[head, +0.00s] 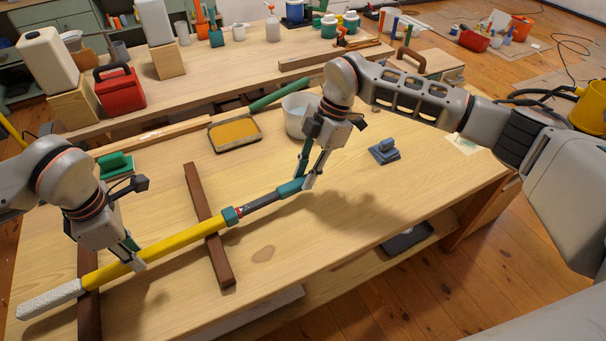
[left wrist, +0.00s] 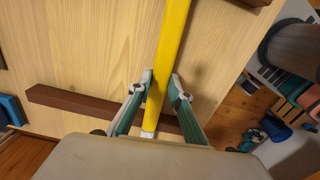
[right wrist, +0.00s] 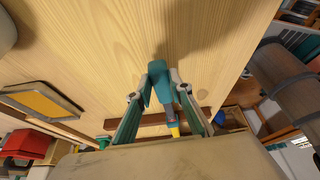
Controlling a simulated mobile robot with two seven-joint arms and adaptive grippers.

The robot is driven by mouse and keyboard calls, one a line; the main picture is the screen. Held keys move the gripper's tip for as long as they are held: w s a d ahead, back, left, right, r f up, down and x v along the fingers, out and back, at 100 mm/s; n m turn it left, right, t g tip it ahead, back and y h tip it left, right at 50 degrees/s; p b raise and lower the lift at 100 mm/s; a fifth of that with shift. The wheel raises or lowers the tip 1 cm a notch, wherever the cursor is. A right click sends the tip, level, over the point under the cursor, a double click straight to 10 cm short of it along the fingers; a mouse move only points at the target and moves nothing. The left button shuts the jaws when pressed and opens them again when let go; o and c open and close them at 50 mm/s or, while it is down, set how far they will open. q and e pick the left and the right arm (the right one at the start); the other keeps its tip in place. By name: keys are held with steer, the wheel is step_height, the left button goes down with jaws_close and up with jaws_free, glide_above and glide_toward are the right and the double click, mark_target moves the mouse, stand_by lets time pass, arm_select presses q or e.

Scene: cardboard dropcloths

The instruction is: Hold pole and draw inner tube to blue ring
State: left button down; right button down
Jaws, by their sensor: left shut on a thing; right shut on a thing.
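The pole lies slantwise over the near workbench in the head view. It has a yellow outer tube (head: 185,238), a pale grey roller-like sleeve (head: 50,298) at the left end and a teal collar (head: 231,216). A dark inner tube (head: 262,201) shows between the collar and a teal end grip (head: 291,188). A small red band sits next to the collar; I cannot make out a blue ring. My left gripper (head: 134,254) is shut around the yellow tube. My right gripper (head: 304,182) is shut on the teal end grip, also seen in the right wrist view (right wrist: 160,80).
Two brown battens (head: 218,259) lie crosswise under the pole. A yellow paint tray (head: 234,132), a white bucket (head: 297,112), a green block (head: 115,164) and a blue-grey sander-like block (head: 384,151) stand around it. The bench right of the pole is mostly bare.

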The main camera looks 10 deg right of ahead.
steer(key=shift+w+d, duration=0.15)
steer(key=shift+d, duration=0.1)
steer(key=shift+w+d, duration=0.25)
steer(key=shift+d, duration=0.5)
steer(key=shift+w+d, duration=0.2)
steer(key=shift+d, duration=0.55)
steer(key=shift+w+d, duration=0.25)
steer(key=shift+d, duration=0.6)
steer(key=shift+w+d, duration=0.2)
steer(key=shift+d, duration=0.45)
steer(key=shift+w+d, duration=0.25)
steer(key=shift+d, duration=0.35)
steer(key=shift+w+d, duration=0.2)
steer(key=shift+d, duration=0.45)
steer(key=c, duration=1.2)
jaws_free()
steer(key=shift+c, duration=0.2)
steer(key=shift+r, duration=0.1)
step_height(320, 180, up, 7)
arm_select(q)
steer(key=c, duration=1.8)
jaws_free()
